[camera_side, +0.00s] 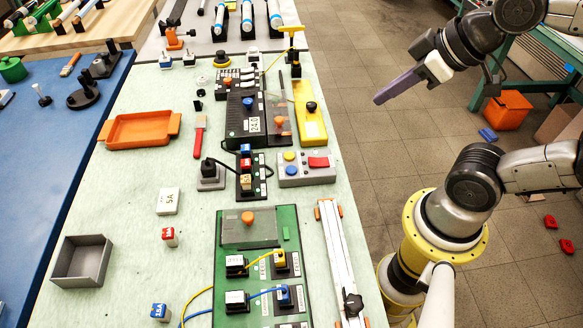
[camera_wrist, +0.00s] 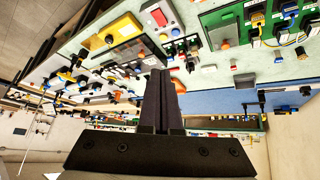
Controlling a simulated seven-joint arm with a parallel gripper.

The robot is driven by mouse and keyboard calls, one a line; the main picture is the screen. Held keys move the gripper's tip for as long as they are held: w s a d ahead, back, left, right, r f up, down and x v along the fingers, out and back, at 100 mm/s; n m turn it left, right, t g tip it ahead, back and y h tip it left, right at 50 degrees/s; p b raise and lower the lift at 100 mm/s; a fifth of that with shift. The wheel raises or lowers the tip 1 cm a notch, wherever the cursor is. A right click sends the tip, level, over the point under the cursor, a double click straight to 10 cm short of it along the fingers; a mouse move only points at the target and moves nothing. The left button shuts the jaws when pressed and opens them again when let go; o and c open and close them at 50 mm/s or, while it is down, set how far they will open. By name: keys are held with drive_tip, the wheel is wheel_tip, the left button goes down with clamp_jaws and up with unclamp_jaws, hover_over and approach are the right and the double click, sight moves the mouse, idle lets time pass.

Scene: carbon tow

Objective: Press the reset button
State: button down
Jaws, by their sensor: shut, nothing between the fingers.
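A grey control box (camera_side: 306,176) lies on the light green bench mat. It carries a yellow button (camera_side: 290,156), a blue button (camera_side: 290,170) and a wide red button (camera_side: 319,162). I cannot read which one is marked reset. In the wrist view the red button (camera_wrist: 155,14), the yellow button (camera_wrist: 163,37) and the blue button (camera_wrist: 176,32) show beyond my fingers. My gripper (camera_side: 379,100) is shut and empty, held in the air to the right of the bench, well apart from the box. Its dark fingers (camera_wrist: 162,72) are together in the wrist view.
Behind the box stand a yellow box with a black knob (camera_side: 311,118) and a black power unit (camera_side: 245,118). A green circuit board (camera_side: 262,238) and a white rail (camera_side: 340,262) lie in front. An orange tray (camera_side: 140,142) is at left. The air between gripper and bench looks clear.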

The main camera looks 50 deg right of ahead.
drive_tip(key=w+a+r+n+t+y, duration=0.1)
drive_tip(key=w+a+r+n+t, duration=0.15)
drive_tip(key=w, duration=0.55)
drive_tip(key=n+h, duration=0.2)
drive_tip(key=n, duration=0.2)
hover_over(296, 171)
wheel_tip(296, 171, down, 16)
drive_tip(key=shift+f, duration=4.3)
drive_tip(key=shift+f, duration=0.15)
drive_tip(key=shift+f, duration=0.25)
